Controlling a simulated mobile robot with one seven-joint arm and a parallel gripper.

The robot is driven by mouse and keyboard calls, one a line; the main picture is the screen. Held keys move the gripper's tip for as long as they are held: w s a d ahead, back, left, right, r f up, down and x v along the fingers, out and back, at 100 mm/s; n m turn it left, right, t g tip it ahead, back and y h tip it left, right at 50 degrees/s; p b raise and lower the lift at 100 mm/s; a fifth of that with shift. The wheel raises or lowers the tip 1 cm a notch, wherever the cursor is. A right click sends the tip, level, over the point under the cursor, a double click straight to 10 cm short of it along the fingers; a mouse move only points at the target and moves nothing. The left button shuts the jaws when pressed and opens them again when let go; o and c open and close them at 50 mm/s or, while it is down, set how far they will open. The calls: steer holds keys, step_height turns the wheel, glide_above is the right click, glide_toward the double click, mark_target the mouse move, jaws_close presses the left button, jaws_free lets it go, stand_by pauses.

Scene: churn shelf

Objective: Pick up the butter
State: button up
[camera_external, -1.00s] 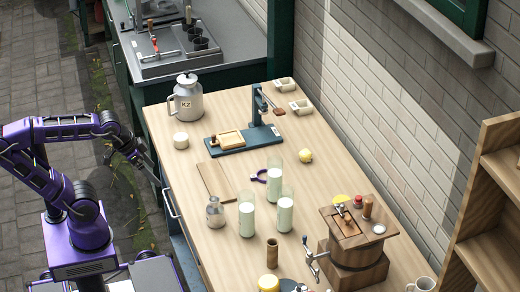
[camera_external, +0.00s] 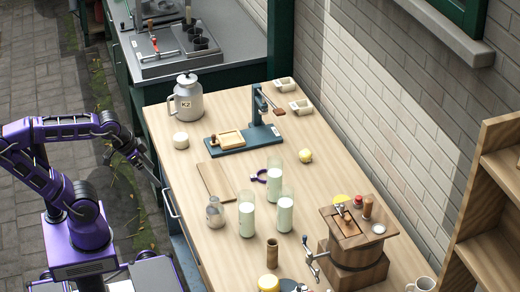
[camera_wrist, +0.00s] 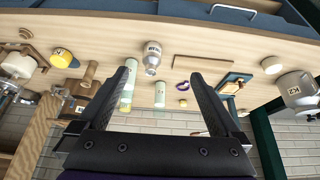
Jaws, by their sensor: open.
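A small pale-yellow lump (camera_external: 305,156), which looks like the butter, sits on the wooden counter (camera_external: 165,190) between the blue press and the wall. A small yellow shape (camera_wrist: 183,103) just past the purple ring in the wrist view appears to be the same lump. My gripper (camera_external: 146,158) is off the counter's left edge, well apart from the lump. In the wrist view my gripper (camera_wrist: 163,75) is open, its two dark fingers spread with nothing held between them.
Three glasses of milk (camera_external: 274,178) and a small jar (camera_external: 215,212) stand between my gripper's side and the wall. The blue press (camera_external: 262,135), a metal can (camera_external: 187,103) and a white cylinder (camera_external: 181,141) stand farther back.

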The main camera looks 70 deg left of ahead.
steer(key=shift+c, duration=0.7)
